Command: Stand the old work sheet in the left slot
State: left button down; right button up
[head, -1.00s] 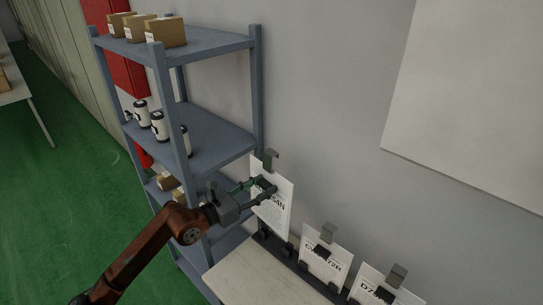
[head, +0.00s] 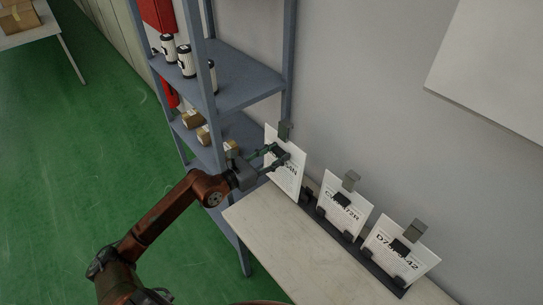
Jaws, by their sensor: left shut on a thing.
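My left gripper (head: 279,156) is shut on the leftmost white printed sheet (head: 286,182) at its dark block. The sheet is near upright and slightly tilted, with a grey clip (head: 284,131) at its top. Its lower edge hides the left end of the dark rack (head: 386,282), where the left slot is. A dark holder (head: 308,195) shows just right of the sheet. I cannot tell whether the sheet's bottom is in the slot or in front of it. My right gripper is not in view.
Two more sheets, a middle one (head: 349,215) and a right one (head: 383,244), stand in the rack on the pale table (head: 275,240). A blue-grey shelf (head: 246,87) with canisters and boxes is close left of my gripper. The wall is behind. The table front is clear.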

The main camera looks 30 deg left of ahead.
aim_at(283, 150)
pick_arm(q)
jog(key=shift+x, duration=2)
jog(key=shift+b+x, duration=0.9)
jog(key=shift+x, duration=1.65)
notch_tip(283, 150, down, 9)
jog(key=b, duration=0.6)
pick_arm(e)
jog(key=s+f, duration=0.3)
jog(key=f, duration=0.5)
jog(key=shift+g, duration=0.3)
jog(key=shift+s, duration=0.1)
pick_arm(q)
jog(key=c, duration=1.1)
grip_release()
jog(key=shift+f, duration=0.1)
jog(key=shift+s, duration=0.1)
jog(key=shift+a, duration=0.1)
